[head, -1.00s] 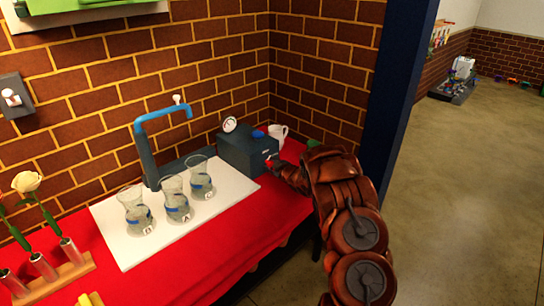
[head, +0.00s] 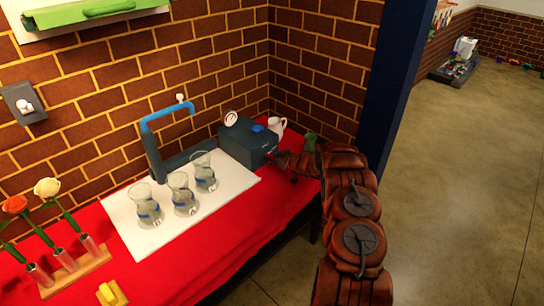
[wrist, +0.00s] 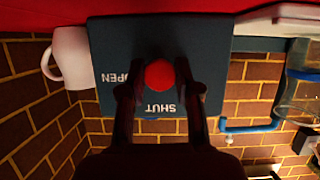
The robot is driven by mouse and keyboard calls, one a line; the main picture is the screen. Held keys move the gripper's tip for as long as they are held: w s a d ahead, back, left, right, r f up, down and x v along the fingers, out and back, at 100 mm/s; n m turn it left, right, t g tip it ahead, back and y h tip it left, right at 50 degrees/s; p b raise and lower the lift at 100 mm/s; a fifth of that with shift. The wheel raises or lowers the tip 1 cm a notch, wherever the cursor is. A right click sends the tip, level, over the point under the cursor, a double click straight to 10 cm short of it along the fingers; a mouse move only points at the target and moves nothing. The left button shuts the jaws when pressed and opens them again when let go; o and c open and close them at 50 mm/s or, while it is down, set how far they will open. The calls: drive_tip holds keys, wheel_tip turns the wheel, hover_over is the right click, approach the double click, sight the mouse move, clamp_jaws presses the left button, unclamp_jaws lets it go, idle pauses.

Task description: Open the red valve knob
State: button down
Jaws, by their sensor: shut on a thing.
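The red valve knob (wrist: 159,74) is on the front of a dark grey box (head: 245,140). The wrist view is upside down and shows "OPEN" and "SHUT" lettering on this face (wrist: 105,40). My gripper (wrist: 155,66) has one finger on each side of the knob and is shut on it. In the head view my gripper (head: 275,160) reaches the box's front from the right and hides the knob. The box has a round gauge (head: 231,118) and a blue cap (head: 257,128) on top.
A flower rack (head: 75,272) is at far left. Open floor lies right of the table.

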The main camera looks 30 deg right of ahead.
idle(0.4)
drive_tip(key=c, duration=0.8)
unclamp_jaws()
drive_tip(key=shift+s+r, duration=0.1)
drive_tip(key=v, duration=1.1)
drive_tip(key=shift+s+d+r, duration=0.15)
drive_tip(key=shift+s+d, duration=0.1)
drive_tip(key=shift+s, duration=0.1)
